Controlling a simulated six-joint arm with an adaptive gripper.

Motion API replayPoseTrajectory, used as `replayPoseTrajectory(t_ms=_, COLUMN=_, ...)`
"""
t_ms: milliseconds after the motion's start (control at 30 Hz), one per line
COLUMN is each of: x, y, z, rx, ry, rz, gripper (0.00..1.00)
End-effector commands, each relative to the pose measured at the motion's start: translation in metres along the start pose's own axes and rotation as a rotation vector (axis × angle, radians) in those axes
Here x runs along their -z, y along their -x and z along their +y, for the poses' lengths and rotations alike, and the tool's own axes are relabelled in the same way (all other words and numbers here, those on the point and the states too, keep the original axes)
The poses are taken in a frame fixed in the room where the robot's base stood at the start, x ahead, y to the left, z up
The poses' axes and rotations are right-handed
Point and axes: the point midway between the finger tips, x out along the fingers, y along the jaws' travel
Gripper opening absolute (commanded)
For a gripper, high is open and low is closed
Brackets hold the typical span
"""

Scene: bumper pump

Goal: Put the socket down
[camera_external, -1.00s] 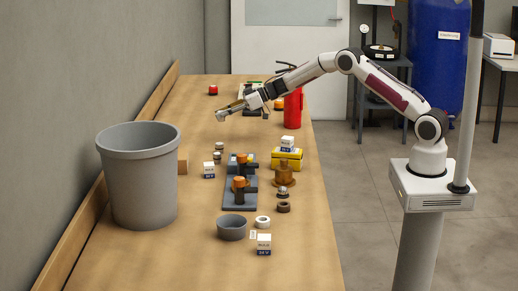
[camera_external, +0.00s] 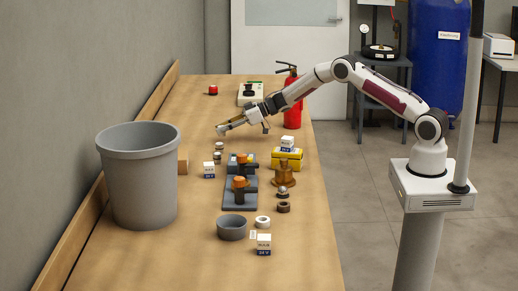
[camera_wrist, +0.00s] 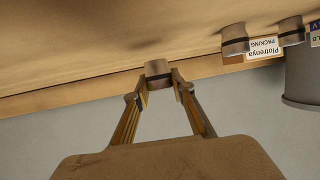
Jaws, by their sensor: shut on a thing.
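The socket (camera_wrist: 157,68) is a short brownish-grey cylinder with a dark band, between my fingertips in the wrist view. My gripper (camera_wrist: 160,88) is shut on it. In the external view my gripper (camera_external: 222,129) is low over the far-left part of the workbench (camera_external: 165,215), pointing left. The socket is too small to make out clearly there. I cannot tell whether its base touches the bench. Two similar banded cylinders, one nearer (camera_wrist: 235,39) and one further right (camera_wrist: 290,29), stand in the wrist view; they also show just in front of my gripper (camera_external: 218,147).
A large grey bin (camera_external: 140,180) stands at the left. A scale (camera_external: 249,93) and red button (camera_external: 213,90) stand behind. The bench left of my gripper is clear.

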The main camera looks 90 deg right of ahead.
Motion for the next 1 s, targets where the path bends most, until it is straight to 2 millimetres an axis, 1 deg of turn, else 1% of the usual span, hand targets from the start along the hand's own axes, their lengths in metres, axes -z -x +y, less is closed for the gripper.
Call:
replayPoseTrajectory(t_ms=100, x=-0.012, y=-0.005, z=0.0, rx=0.001, ry=0.0, rz=-0.001, gripper=0.0)
replayPoseTrajectory(t_ms=200, x=-0.019, y=-0.008, z=0.0, rx=0.0, ry=0.0, rz=0.001, gripper=0.0)
replayPoseTrajectory(t_ms=733, x=-0.025, y=-0.011, z=0.0, rx=0.0, ry=0.001, rz=0.001, gripper=0.0)
replayPoseTrajectory(t_ms=767, x=-0.026, y=-0.011, z=0.0, rx=0.0, ry=0.001, rz=0.0, gripper=0.26)
replayPoseTrajectory(t_ms=800, x=-0.026, y=-0.011, z=0.0, rx=0.0, ry=0.001, rz=0.0, gripper=0.37)
replayPoseTrajectory(t_ms=833, x=-0.026, y=-0.011, z=0.0, rx=0.0, ry=0.001, rz=0.0, gripper=0.41)
replayPoseTrajectory(t_ms=1000, x=-0.026, y=-0.011, z=0.0, rx=0.0, ry=0.001, rz=0.0, gripper=0.41)
